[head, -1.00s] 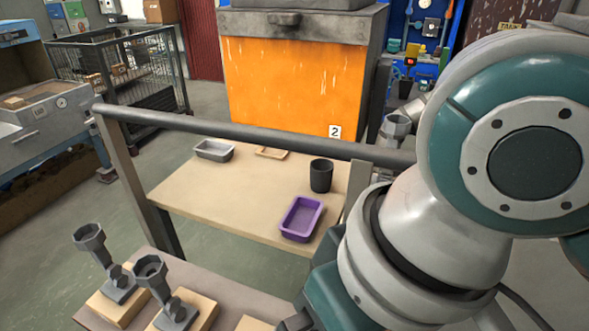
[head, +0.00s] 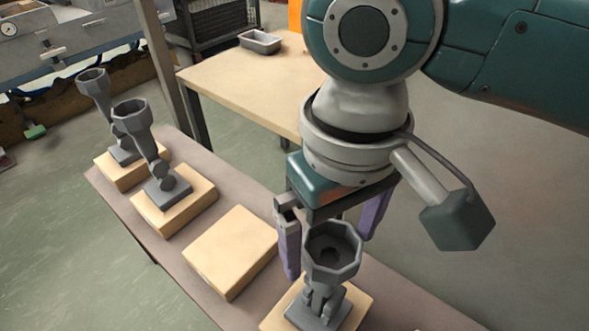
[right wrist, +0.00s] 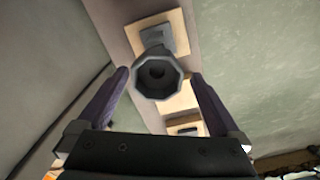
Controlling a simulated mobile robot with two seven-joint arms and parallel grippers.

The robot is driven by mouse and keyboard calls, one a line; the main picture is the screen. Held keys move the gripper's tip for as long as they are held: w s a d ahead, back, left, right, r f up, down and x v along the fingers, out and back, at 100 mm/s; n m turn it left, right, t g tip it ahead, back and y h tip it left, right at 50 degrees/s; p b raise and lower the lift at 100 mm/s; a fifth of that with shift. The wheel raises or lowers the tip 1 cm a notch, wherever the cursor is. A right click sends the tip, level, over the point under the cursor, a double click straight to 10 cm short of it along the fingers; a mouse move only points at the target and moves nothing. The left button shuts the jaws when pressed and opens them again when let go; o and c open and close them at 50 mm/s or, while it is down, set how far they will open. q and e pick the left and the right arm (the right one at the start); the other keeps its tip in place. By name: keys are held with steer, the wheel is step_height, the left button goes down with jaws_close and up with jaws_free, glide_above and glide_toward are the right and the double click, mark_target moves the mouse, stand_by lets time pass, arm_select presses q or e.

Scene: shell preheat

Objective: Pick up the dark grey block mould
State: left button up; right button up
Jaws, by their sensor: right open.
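A dark grey mould (head: 330,257) with an octagonal cup on top and a blocky foot stands upright on a wooden block (head: 357,303) at the front of the bench. My right gripper (head: 331,256) points down over it, open, with one purple finger to each side of the cup. In the right wrist view the cup (right wrist: 157,76) lies between the fingertips (right wrist: 160,76), with gaps showing on both sides. Two similar grey moulds stand on blocks farther left, one nearer (head: 133,117) and one behind (head: 95,87). My left gripper is not in view.
An empty wooden block (head: 231,250) lies between the gripped-over mould and the left moulds on the narrow brown bench (head: 190,267). Behind is a tan table (head: 235,88) with a grey pan (head: 261,41). Open floor lies to the right.

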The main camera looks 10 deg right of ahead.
mark_target(330, 256)
step_height(330, 256, down, 5)
steer(key=shift+w+d+f+b, duration=0.1)
steer(key=shift+w+d+b, duration=0.05)
steer(key=shift+b, duration=0.8)
steer(key=c, duration=0.4)
jaws_close()
